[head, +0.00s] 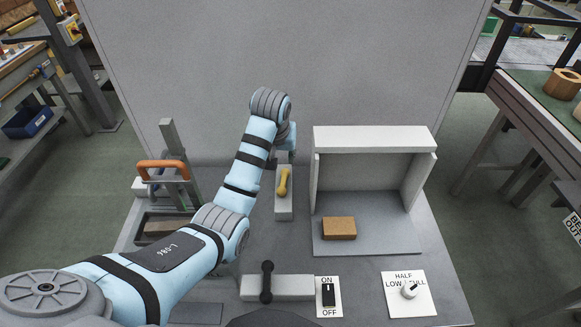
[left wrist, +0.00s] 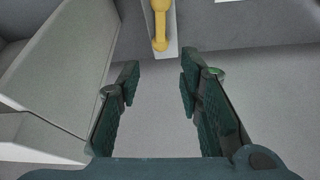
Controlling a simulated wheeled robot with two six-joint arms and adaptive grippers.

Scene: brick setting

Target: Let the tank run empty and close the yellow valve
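The yellow valve (head: 283,183) has a yellow handle on a pale grey block. Its handle runs lengthwise along the block. It also shows at the top of the left wrist view (left wrist: 160,28). My left arm reaches over the bench, its wrist just behind the valve in the head view. My left gripper (left wrist: 158,82) is open, with nothing between its fingers, and apart from the yellow handle. The arm hides its fingers in the head view. I cannot pick out a tank for certain. My right gripper is not in view.
A black-handled valve (head: 267,282) sits at the front, its handle across its block. Beside it are an ON/OFF switch (head: 328,297) and a dial (head: 410,292). An orange-handled frame (head: 163,166) stands left.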

